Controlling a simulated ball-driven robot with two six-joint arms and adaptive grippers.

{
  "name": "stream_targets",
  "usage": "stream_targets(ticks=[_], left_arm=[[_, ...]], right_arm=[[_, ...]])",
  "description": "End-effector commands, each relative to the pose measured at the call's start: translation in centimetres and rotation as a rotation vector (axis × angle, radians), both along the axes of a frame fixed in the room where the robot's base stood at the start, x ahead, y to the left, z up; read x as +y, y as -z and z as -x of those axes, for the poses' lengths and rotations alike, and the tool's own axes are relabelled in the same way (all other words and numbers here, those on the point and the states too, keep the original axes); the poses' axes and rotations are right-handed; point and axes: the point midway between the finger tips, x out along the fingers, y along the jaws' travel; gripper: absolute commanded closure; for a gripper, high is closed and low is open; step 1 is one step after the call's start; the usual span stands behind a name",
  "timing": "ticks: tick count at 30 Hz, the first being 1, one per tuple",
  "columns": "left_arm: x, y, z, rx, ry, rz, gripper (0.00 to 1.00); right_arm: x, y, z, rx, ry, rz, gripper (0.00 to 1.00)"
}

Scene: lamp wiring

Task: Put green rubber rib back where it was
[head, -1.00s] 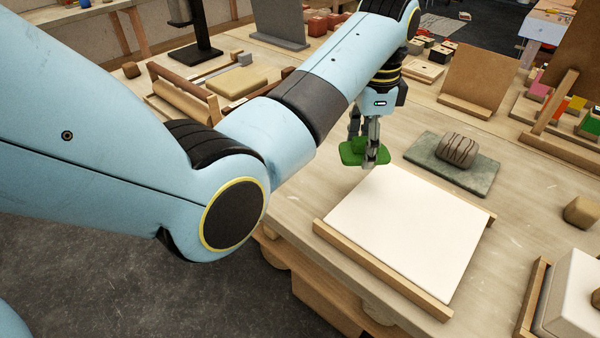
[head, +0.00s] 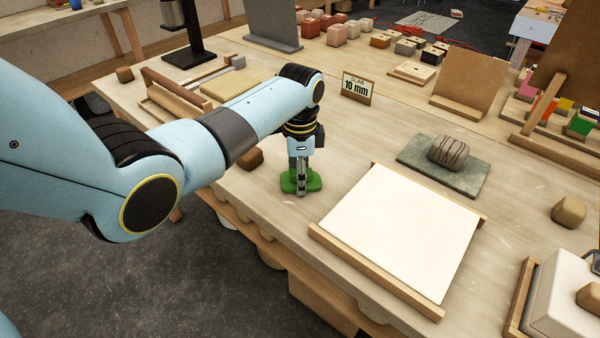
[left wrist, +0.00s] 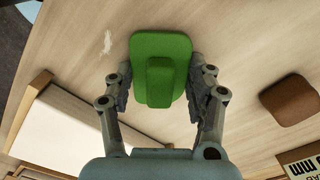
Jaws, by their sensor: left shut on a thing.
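The green rubber rib (head: 311,181) is a flat green piece with a raised grip block, close to the bare tabletop left of the white board. My left gripper (head: 301,188) is over it, pointing down. In the left wrist view the rib (left wrist: 176,48) shows its raised block between the two fingers of the left gripper (left wrist: 160,88), shut on it. I cannot tell whether the rib touches the table. My right gripper is in neither view.
The white board (head: 400,230) with wooden edge strips lies right of the rib. A brown block (head: 250,158) stands just left of my gripper. A "10 mm" sign (head: 358,88) stands behind. A grey-green slab (head: 415,158) carries a striped lump (head: 449,152).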

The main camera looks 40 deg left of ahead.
Motion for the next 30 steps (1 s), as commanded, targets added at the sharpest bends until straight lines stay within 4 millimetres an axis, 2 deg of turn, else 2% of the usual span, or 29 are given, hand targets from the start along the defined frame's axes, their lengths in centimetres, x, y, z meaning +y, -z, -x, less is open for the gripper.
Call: stream_targets(ticks=[8, 9, 14, 23, 26, 30], left_arm=[[0.0, 0.2, -0.1, -0.001, 0.0, 0.0, 0.91], [0.0, 0.2, -0.1, -0.001, 0.0, 0.0, 0.41], [0.0, 0.2, -0.1, -0.001, 0.0, 0.0, 0.22], [0.0, -0.1, -0.1, -0.001, 0.0, -0.001, 0.22], [0.0, -1.1, -0.1, -0.004, 0.0, -0.001, 0.22], [0.0, -3.9, -0.2, -0.007, 0.0, -0.002, 0.22]], right_arm=[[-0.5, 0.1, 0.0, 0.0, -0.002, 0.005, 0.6], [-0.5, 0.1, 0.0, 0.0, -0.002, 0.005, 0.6], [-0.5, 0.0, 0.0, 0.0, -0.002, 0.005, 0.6], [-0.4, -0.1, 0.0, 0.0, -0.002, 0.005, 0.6], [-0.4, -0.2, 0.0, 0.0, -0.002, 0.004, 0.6], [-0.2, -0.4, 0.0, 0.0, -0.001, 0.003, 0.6]])
